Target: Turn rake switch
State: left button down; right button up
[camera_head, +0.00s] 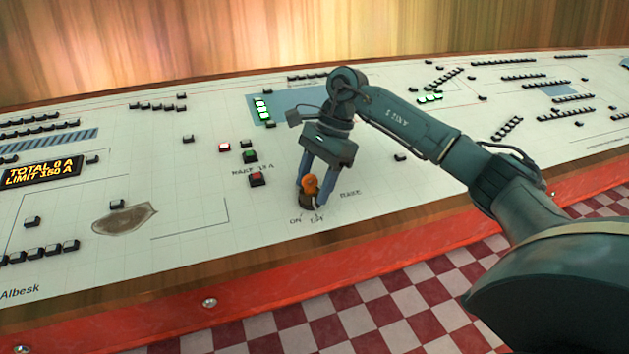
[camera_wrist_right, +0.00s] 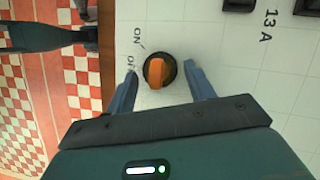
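The rake switch (camera_head: 307,191) is a round dark knob with an orange grip bar, on the white console panel near its front edge. ON and OFF are printed beside it, and a label reading like RAKE is to its right. In the right wrist view the switch (camera_wrist_right: 158,72) has its bar running up and down the picture; which mark it points at is unclear. My right gripper (camera_head: 310,194) reaches down over the switch, open. Its fingers stand on either side of the knob, with gaps visible in the wrist view.
The console panel (camera_head: 195,205) carries many small black buttons, several lit green. A display (camera_head: 40,172) reads TOTAL 0 A, LIMIT 350 A. A wood edge and red rim (camera_head: 255,281) border the panel above a checkered floor.

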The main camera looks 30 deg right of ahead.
jog(key=shift+o, duration=0.4)
pick_arm(q)
jog(key=shift+w+d+f+p, duration=0.15)
jog(key=shift+d+p, duration=0.05)
jog(key=shift+p, duration=0.45)
pick_arm(e)
jog(key=v, duration=1.3)
pick_arm(q)
jog(key=shift+d+g, duration=0.1)
jog(key=shift+g, duration=0.2)
